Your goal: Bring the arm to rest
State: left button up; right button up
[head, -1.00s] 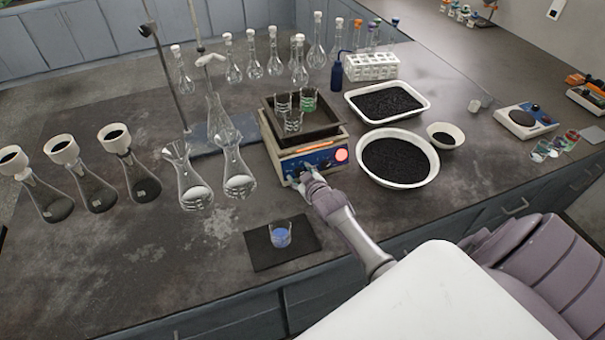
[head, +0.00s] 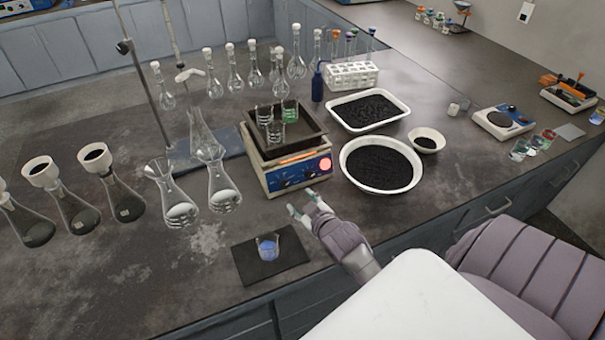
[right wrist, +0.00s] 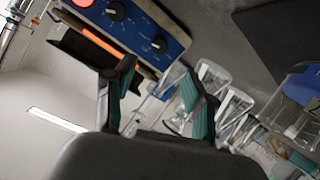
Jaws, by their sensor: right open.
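My right gripper (head: 304,211) is open and empty in the head view, just in front of the shaker and above the bench's front part. Its two teal-padded fingers stand apart in the right wrist view (right wrist: 160,105). The shaker (head: 290,175) has a blue front panel with knobs and a lit red button. Its panel also shows in the right wrist view (right wrist: 135,22), apart from the fingers. A dark tray (head: 309,127) on top of the shaker holds several glass beakers, one with green contents. My left gripper is not in view.
A beaker with blue contents (head: 268,249) stands on a black mat (head: 243,266) left of the gripper. A white bowl of black grains (head: 381,167) is at the right. Several flasks stand left of the shaker. The bench front between mat and bowl is partly free.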

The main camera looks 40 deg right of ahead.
dwell(0.4)
jog(key=s+a+r+g+y, duration=0.1)
jog(key=s+a+g, duration=0.4)
jog(key=s+a, duration=0.5)
jog(key=s+a+r+g+y, duration=0.15)
jog(key=s+a+g, duration=0.35)
jog(key=s, duration=0.9)
notch_tip(320, 180, down, 26)
jog(key=g+b, duration=0.1)
jog(key=b, duration=0.1)
jog(key=s+d+f+g+b, duration=0.1)
jog(key=s+d+f, duration=0.2)
jog(key=s+f, duration=1.5)
notch_tip(320, 180, down, 2)
jog(key=shift+f+b, duration=0.25)
jog(key=shift+b, duration=0.1)
